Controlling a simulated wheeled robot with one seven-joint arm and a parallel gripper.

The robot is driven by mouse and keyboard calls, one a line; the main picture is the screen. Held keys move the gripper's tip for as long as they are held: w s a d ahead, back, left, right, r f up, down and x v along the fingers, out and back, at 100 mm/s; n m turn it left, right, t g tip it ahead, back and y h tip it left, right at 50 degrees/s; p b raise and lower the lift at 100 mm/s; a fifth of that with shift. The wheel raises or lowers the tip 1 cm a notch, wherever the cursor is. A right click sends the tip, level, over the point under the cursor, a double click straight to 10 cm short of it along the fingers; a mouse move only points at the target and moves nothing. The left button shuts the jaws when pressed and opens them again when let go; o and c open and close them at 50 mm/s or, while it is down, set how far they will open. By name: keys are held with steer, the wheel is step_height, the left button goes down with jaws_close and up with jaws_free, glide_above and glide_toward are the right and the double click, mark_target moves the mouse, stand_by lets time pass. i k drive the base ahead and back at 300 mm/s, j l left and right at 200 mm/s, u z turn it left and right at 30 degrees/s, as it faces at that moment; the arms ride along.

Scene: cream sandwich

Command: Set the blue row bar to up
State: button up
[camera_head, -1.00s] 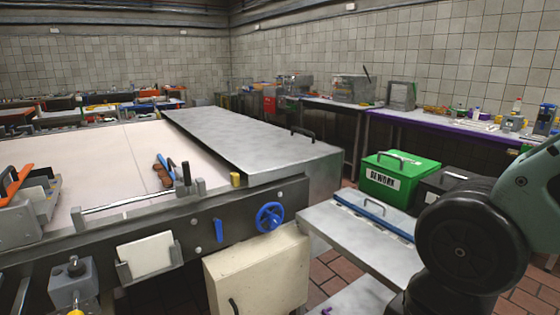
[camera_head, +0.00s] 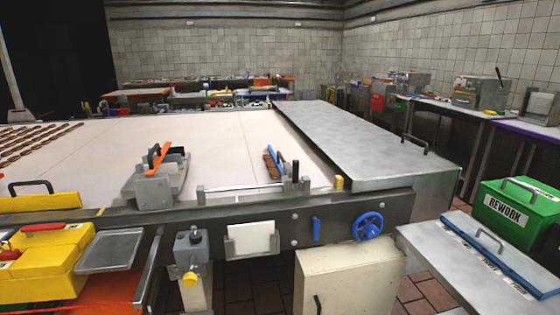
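A short blue bar (camera_head: 275,162) stands slanted on the pale belt (camera_head: 150,140), beside a few brown pieces (camera_head: 270,165), behind a low metal rail (camera_head: 240,188) with a black upright knob at its right end. A small vertical blue handle (camera_head: 316,229) is on the dark front panel (camera_head: 290,222), left of a blue handwheel (camera_head: 368,225). I cannot tell for sure which blue part is the row bar. My gripper is not in view.
A grey metal cover (camera_head: 360,145) spans the belt's right end. An orange-handled grey device (camera_head: 158,175) stands on the belt's front edge. A yellow toolbox (camera_head: 45,262) is front left. A metal shelf with a blue-edged lid (camera_head: 490,255) and a green REWORK box (camera_head: 515,208) are right.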

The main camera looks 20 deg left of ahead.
mark_target(286, 170)
steer(key=i+j+u, duration=0.2)
steer(key=u, duration=0.45)
steer(key=i+j+u, duration=0.15)
steer(key=i+u, duration=0.35)
steer(key=i, duration=1.1)
